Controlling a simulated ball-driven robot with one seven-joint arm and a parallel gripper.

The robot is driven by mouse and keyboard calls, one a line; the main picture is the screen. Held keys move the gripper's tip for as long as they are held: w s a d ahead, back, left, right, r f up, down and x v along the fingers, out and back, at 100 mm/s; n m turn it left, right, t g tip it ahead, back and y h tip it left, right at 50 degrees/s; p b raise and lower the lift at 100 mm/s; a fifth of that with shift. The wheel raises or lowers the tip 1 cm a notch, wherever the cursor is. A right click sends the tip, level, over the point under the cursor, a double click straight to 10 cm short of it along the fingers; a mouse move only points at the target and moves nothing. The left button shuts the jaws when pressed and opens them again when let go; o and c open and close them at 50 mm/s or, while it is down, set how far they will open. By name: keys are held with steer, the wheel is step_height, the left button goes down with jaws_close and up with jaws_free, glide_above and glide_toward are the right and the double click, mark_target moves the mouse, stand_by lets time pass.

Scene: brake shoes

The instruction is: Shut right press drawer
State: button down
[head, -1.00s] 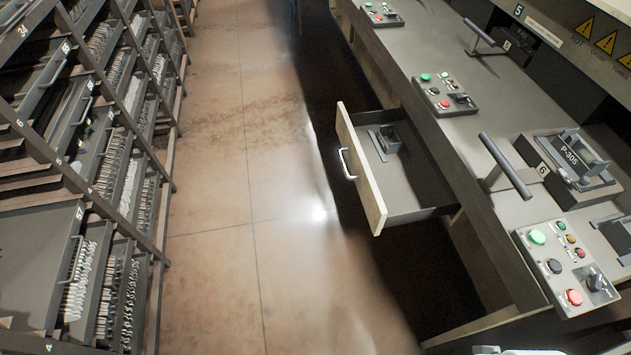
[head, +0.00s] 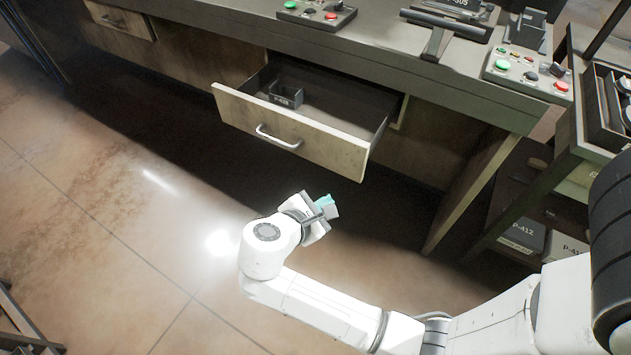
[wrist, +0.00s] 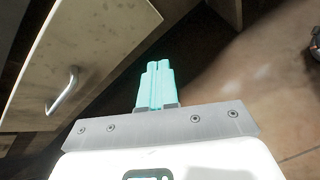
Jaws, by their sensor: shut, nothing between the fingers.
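The right press drawer (head: 290,130) stands pulled out under the press table in the head view. Its wooden front has a silver handle (head: 278,137), and a small dark bracket-like part (head: 287,95) lies inside at its left. The drawer front (wrist: 75,55) and handle (wrist: 62,92) also show at the left of the wrist view. My gripper (head: 328,205) is in front of and below the drawer front, toward its right end, apart from it. Its teal fingers (wrist: 157,85) are together and empty.
The press table (head: 400,70) carries control boxes (head: 525,72) and a lever (head: 437,40). A closed drawer (head: 120,20) is at the far left. A shelf with labelled boxes (head: 522,238) stands at the right. The floor (head: 110,200) left of my arm is clear.

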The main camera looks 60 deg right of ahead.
steer(key=w+a+f+n+t+h+b, duration=0.1)
steer(key=w+a+n+h+b, duration=0.2)
steer(key=w+n+h+b, duration=0.25)
steer(key=n+b, duration=0.1)
steer(key=b, duration=0.3)
glide_toward(324, 154)
steer(key=shift+h, duration=0.25)
steer(key=d, duration=0.6)
steer(key=shift+d+f, duration=0.2)
steer(key=shift+d, duration=0.2)
steer(key=shift+d+p, duration=0.4)
steer(key=shift+d, duration=0.2)
steer(key=d, duration=1.5)
steer(key=d+b, duration=0.1)
steer(key=d, duration=0.6)
steer(key=shift+w+d+f, duration=0.1)
steer(key=shift+w+d, duration=0.15)
steer(key=shift+w, duration=0.1)
steer(key=shift+d, duration=0.25)
steer(key=shift+w, duration=0.1)
steer(key=shift+d+r, duration=0.1)
steer(key=shift+r, duration=0.2)
